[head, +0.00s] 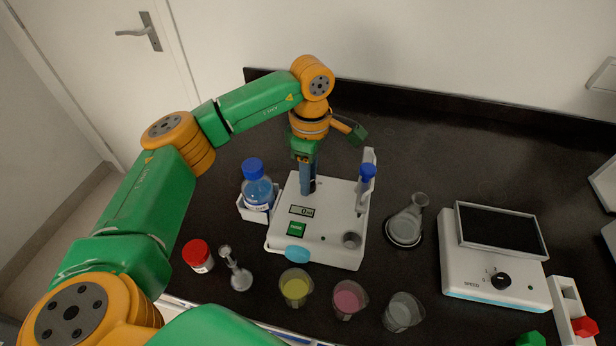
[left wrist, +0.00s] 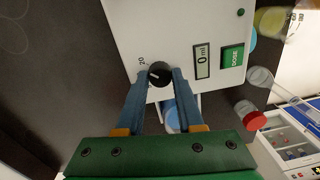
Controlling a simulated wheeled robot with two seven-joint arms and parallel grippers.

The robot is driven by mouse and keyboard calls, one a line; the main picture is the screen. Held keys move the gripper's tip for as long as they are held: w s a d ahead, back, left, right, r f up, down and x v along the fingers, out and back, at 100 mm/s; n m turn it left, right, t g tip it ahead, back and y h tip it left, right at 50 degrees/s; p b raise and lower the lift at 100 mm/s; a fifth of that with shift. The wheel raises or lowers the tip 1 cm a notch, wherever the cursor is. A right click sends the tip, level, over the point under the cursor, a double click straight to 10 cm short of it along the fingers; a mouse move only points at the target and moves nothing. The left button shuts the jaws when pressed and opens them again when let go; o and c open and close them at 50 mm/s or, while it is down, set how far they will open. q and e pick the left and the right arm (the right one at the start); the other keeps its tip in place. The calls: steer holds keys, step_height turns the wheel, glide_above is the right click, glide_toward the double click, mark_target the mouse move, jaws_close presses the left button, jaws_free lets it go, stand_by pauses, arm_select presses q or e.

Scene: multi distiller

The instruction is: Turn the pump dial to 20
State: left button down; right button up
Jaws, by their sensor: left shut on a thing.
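The white pump unit (head: 333,225) stands on the dark bench in the middle of the head view. Its dial (left wrist: 160,74) is a black knob with a white pointer mark; a printed "20" shows beside it in the left wrist view. The small display (left wrist: 202,61) reads 0 ml, and a green DOSE button (left wrist: 232,57) sits next to it. My left gripper (head: 308,190) points down onto the pump's top, hiding the dial in the head view. In the left wrist view its blue fingers (left wrist: 160,82) are shut on the dial, one on each side. My right gripper is not in view.
A blue-capped bottle (head: 257,188) stands left of the pump. A flask (head: 406,222) and a stirrer (head: 492,260) with a screen are to the right. A red-capped jar (head: 198,256), a yellow beaker (head: 296,287), a pink beaker (head: 349,299) and a clear beaker (head: 402,312) line the front.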

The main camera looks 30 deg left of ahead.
arm_select(q)
steer(key=shift+m, duration=0.6)
steer(key=c, duration=0.5)
jaws_free()
steer(key=shift+c, duration=0.2)
steer(key=shift+d, duration=0.1)
steer(key=r, duration=0.4)
steer(key=r+b, duration=0.1)
steer(key=r, duration=0.2)
steer(key=shift+w, duration=0.25)
